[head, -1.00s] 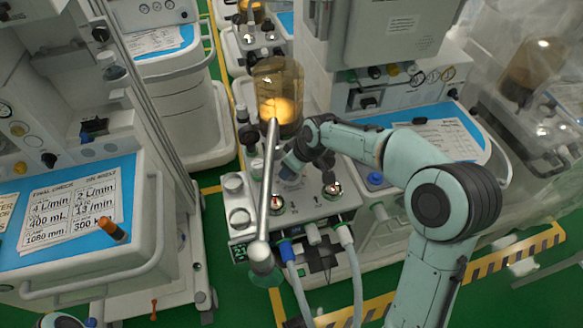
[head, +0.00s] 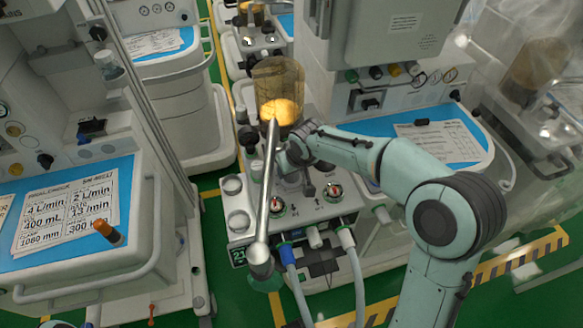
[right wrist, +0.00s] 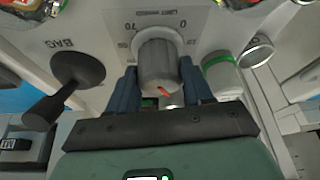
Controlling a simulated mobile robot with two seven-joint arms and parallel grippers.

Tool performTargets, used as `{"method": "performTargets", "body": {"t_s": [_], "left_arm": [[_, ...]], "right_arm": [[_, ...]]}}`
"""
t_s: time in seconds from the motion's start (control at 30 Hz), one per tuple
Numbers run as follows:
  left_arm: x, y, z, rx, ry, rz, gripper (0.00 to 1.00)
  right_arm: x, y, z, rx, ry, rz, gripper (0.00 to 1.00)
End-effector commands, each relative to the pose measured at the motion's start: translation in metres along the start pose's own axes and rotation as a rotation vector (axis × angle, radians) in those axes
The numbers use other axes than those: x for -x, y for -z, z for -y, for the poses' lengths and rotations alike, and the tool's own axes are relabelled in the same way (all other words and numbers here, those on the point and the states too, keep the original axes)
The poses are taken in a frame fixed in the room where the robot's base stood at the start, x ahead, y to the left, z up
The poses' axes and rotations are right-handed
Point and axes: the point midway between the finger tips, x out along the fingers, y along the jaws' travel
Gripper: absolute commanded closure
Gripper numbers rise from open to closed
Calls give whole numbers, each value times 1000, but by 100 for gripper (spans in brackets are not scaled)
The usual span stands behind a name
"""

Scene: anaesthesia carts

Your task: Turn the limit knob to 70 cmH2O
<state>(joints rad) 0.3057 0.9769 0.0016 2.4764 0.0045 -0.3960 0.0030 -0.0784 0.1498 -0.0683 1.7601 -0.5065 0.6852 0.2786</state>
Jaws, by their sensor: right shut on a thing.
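The limit knob (right wrist: 158,64) is a grey ribbed knob in the right wrist view, on a pale panel with a printed scale that shows 70 at its upper left and 0 at its upper right. A red mark on the knob faces the lower side of the picture, toward my gripper. My right gripper (right wrist: 160,75) has one blue finger on each side of the knob and is shut on it. In the head view, my right wrist (head: 296,152) hides the knob.
A black lever (right wrist: 75,75) marked BAG stands left of the knob, and a green-ringed port (right wrist: 220,72) is close on the right. In the head view, an amber canister (head: 279,92) and a metal tube (head: 267,195) stand near my wrist. Hoses (head: 297,295) hang in front.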

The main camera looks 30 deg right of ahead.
Motion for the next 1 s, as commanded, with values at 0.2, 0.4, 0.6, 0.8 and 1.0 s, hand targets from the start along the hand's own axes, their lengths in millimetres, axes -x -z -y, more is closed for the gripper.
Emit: {"method": "performTargets", "body": {"t_s": [0.2, 0.4, 0.6, 0.8, 1.0], "left_arm": [[0, 0, 0, 0, 0, 0, 50], [0, 0, 0, 0, 0, 0, 50], [0, 0, 0, 0, 0, 0, 50], [2, -1, 0, 0, 0, 2, 50], [5, -2, -1, 1, 2, 7, 50]], "right_arm": [[-2, -3, 0, -1, -1, 11, 80], [-1, -3, 0, -1, -1, 9, 26], [0, -2, 0, 0, 0, 6, 26], [18, 0, 0, 0, 1, 1, 26], [62, 0, 0, -1, 2, -1, 26]]}}
